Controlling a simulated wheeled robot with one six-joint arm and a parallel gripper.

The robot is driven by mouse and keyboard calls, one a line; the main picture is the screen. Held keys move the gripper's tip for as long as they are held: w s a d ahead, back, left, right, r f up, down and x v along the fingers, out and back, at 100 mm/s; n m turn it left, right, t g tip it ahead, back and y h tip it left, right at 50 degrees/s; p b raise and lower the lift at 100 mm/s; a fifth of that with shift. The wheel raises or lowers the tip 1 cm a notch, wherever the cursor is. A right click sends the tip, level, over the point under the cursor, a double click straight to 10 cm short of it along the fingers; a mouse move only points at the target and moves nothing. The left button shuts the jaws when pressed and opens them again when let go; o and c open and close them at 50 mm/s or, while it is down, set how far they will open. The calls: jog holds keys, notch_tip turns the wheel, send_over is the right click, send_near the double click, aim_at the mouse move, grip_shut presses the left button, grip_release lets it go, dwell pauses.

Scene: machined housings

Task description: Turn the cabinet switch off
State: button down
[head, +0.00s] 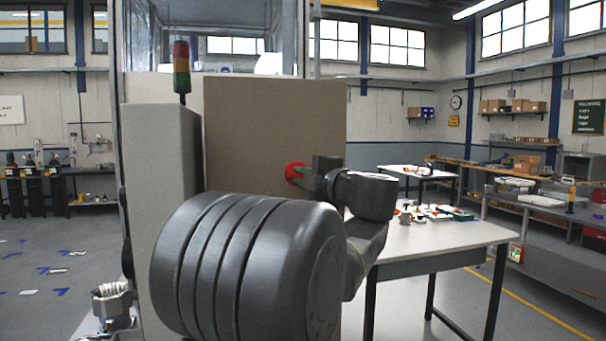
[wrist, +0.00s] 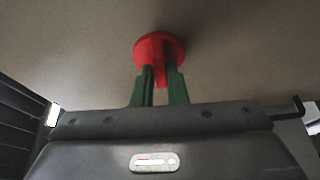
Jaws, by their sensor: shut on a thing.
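The cabinet (head: 275,125) is a beige-brown box with a flat front, and my gripper is up against that front. The switch (head: 294,172) is a red round knob on the cabinet's front, toward the right side. In the wrist view the switch (wrist: 160,46) has a red disc and a red handle bar that points down toward me. My gripper (wrist: 160,84) has two green fingers closed on either side of the handle bar. It also shows in the head view (head: 303,173), at the switch. The fingers partly hide the handle.
A grey cabinet body (head: 160,150) with a stack light (head: 181,68) stands left of the front. A white table (head: 440,236) with small parts is at the right.

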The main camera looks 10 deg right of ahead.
jog(key=shift+n, duration=0.5)
jog(key=shift+g, duration=0.3)
jog(key=c, duration=1.4)
grip_release()
jog(key=shift+c, duration=0.2)
jog(key=b+v, duration=0.2)
jog(key=v, duration=1.1)
jog(key=shift+s, duration=0.4)
jog(key=shift+w+d+f, duration=0.1)
jog(key=p+x, duration=0.2)
jog(key=x, duration=1.1)
jog(key=shift+w, duration=0.3)
